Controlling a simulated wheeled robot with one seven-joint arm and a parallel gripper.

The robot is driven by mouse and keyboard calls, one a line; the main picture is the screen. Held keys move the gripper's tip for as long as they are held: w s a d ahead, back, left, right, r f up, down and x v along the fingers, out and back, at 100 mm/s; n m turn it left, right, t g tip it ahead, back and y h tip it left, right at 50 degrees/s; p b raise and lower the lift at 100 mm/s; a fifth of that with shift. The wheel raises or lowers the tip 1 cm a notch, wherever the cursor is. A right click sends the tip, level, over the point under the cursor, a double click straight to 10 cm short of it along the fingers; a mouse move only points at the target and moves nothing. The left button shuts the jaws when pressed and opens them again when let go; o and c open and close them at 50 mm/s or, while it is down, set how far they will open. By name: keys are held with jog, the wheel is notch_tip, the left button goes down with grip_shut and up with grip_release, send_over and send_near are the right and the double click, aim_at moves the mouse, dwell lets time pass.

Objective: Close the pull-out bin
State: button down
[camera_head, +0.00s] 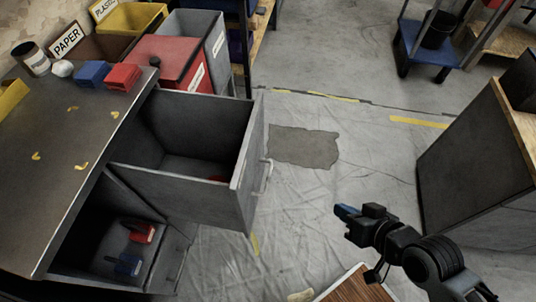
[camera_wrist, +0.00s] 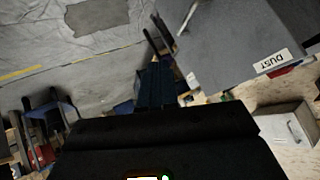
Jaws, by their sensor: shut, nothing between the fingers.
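The grey pull-out bin (camera_head: 190,188) stands out from the left counter, its open top showing a dark, mostly empty inside with a small red thing at the bottom. Its front panel (camera_head: 247,165) carries a bar handle (camera_head: 263,180). In the wrist view, a grey panel with a DUST label (camera_wrist: 235,45) and a bar handle (camera_wrist: 188,16) lies beyond my gripper (camera_wrist: 156,82). I cannot tell whether this panel is the bin's front.
The counter (camera_head: 60,145) holds red and blue boxes and a jar. A dark cabinet (camera_head: 470,160) stands at right, a wooden surface (camera_head: 355,287) at the bottom. Sheeted floor (camera_head: 300,195) is clear between.

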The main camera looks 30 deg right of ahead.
jog(key=w+d+f+m+g+y, duration=0.1)
jog(key=w+d+f, duration=0.15)
jog(key=w, duration=0.25)
jog(key=m+g+y, duration=0.2)
jog(key=y, duration=0.4)
send_near(256, 158)
notch_tip(256, 158, down, 4)
jog(key=shift+w+a+f, duration=0.1)
jog(key=shift+w+a, duration=0.9)
jog(key=shift+w, duration=0.1)
jog(key=shift+w+a, duration=0.4)
